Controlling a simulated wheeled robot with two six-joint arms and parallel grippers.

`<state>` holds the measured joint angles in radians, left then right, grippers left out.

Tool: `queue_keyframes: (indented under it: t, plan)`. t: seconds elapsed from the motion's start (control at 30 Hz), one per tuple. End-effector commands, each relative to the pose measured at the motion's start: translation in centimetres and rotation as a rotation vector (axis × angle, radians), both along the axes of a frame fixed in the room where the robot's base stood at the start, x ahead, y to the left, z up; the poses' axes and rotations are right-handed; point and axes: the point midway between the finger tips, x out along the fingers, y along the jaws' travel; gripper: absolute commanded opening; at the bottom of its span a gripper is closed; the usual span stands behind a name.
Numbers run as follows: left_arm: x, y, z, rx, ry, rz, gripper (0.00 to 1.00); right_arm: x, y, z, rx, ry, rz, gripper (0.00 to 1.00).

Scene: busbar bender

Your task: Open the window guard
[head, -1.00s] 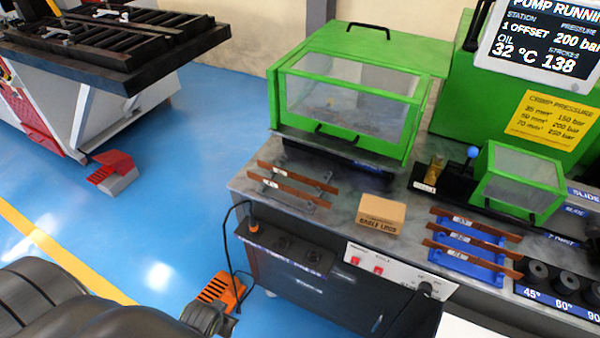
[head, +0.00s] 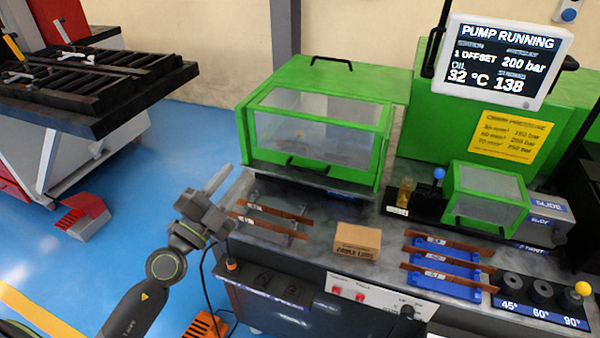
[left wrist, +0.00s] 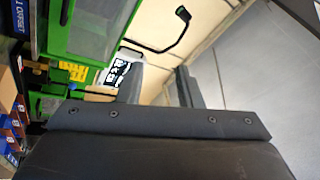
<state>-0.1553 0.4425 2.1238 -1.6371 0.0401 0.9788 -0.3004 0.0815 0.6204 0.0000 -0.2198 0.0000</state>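The window guard (head: 318,130) is a green-framed cover with clear panes on the bench in the head view. It looks closed, with a black bar handle (head: 315,167) low on its front. Part of a green frame with a pane (left wrist: 90,25) and a black handle (left wrist: 165,45) shows in the left wrist view. My left gripper (head: 217,181) is left of the guard, apart from it and empty. Its two fingers stand apart in the left wrist view (left wrist: 158,80). My right gripper is in neither view.
Copper bars on a rack (head: 270,212), a cardboard box (head: 357,241) and blue holders with bars (head: 445,265) lie in front. A smaller green guard (head: 487,198) and a screen (head: 507,60) stand right. Blue floor (head: 190,135) is open left.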

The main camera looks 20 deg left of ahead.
Motion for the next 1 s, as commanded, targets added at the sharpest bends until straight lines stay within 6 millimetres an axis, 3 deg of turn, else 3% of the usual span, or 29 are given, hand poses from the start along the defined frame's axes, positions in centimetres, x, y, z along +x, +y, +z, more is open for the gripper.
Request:
queue_keyframes:
  t: [0.13,0.4,0.67,1.0]
  plan:
    - [2.2,-2.0,-2.9,0.247,0.127,-0.129,0.32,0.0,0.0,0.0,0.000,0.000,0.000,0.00]
    - [4.2,-1.1,-7.4,0.482,0.346,-0.166,0.32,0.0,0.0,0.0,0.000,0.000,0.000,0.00]
    - [6.0,-1.6,-8.2,0.499,0.369,-0.163,0.32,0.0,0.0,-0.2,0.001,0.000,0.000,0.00]
    - [12.4,-4.7,-9.5,0.496,0.368,-0.165,0.32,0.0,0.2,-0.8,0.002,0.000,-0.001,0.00]
